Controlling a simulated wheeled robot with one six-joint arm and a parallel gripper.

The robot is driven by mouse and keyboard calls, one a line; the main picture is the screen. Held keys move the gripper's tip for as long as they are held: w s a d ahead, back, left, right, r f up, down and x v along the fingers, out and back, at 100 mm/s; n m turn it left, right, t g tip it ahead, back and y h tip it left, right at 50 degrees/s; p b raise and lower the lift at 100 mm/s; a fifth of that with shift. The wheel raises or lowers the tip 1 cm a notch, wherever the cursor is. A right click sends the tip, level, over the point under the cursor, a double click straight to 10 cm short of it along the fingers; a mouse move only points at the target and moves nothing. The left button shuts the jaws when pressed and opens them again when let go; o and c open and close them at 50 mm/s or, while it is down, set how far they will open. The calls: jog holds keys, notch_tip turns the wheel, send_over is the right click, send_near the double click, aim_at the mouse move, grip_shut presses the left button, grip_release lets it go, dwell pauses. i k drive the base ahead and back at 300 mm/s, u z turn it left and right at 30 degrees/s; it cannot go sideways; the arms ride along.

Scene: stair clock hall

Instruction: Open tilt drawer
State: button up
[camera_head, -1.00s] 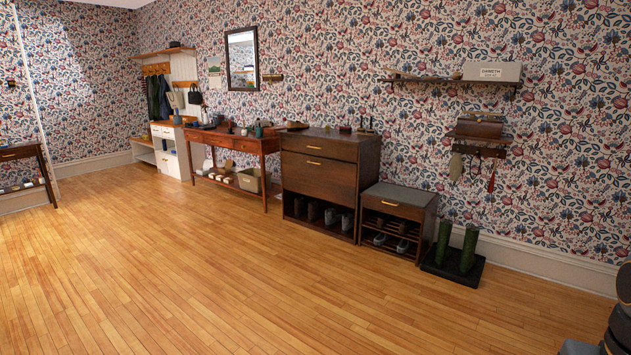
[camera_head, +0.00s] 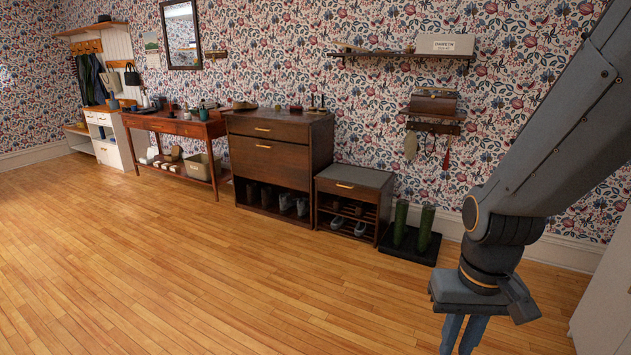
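A dark wooden shoe cabinet (camera_head: 322,150) stands against the wall in the middle of the view. It has a narrow top drawer (camera_head: 285,130) with a brass handle. Below is a taller front panel (camera_head: 280,165) that looks like the tilt drawer, with its own brass handle (camera_head: 262,146) at its upper edge. Both fronts look closed and flush. My gripper (camera_head: 459,343) hangs at the lower right, pointing down, well apart from the cabinet. Its fingertips run off the bottom edge, so I cannot tell its opening. I see nothing held in it.
A small shoe bench (camera_head: 355,177) stands right of the cabinet, then green boots (camera_head: 424,228) on a black tray (camera_head: 388,250). A reddish console table (camera_head: 200,128) is at its left. Shoes fill the cabinet's open lower shelf. The wooden floor (camera_head: 220,280) in front is clear.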

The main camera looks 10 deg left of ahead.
aim_at(286, 164)
jog(key=u, duration=0.55)
jog(key=i, duration=4.5)
jog(key=z, duration=0.55)
